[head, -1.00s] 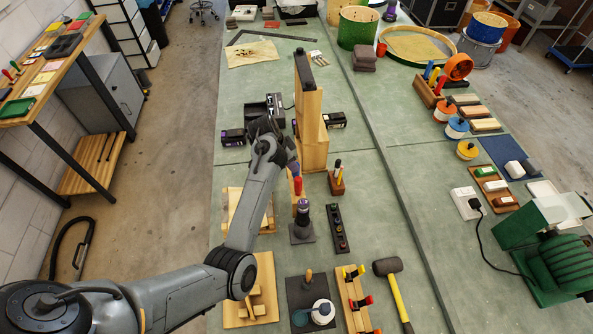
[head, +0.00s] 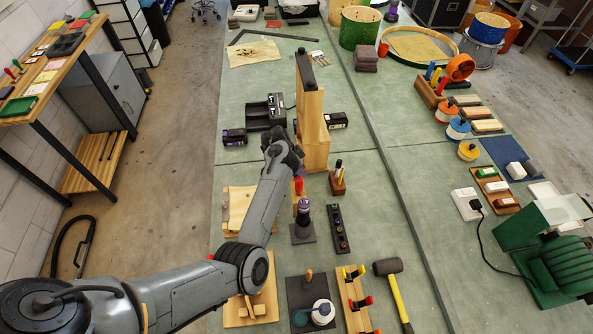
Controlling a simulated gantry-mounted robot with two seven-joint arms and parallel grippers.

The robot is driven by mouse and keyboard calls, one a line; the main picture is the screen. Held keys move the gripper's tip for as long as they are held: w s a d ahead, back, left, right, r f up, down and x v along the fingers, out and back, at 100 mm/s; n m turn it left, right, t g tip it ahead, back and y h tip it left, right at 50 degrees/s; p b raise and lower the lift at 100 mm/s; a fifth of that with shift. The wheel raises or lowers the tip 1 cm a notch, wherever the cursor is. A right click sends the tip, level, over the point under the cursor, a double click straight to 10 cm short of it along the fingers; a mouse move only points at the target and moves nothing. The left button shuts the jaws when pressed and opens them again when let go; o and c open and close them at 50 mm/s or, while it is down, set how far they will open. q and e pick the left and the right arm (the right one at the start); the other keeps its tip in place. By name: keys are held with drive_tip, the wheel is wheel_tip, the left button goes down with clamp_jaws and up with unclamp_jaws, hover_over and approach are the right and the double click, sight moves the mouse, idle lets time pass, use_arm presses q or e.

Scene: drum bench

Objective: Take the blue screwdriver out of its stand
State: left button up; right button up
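My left gripper (head: 290,159) is over the bench, left of the upright wooden block and just beyond a red handle. My own wrist hides its fingertips, so I cannot tell whether it is open or holds anything. The red handle (head: 299,185) stands upright in a narrow wooden stand (head: 299,203), partly behind my arm. No blue screwdriver shows clearly here; my gripper may hide it. A blue handle (head: 435,77) stands with yellow and red ones in a wooden rack (head: 427,93) at the back right, far from my gripper. My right gripper is not in view.
The tall wooden block (head: 311,115) stands close right of my gripper. A small tool block (head: 338,182), a dark bottle (head: 303,212) and a dark strip (head: 338,229) stand nearer.

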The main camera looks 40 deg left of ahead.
use_arm(q)
clamp_jaws()
drive_tip(key=shift+r, duration=0.15)
wheel_tip(320, 180, up, 18)
idle(0.8)
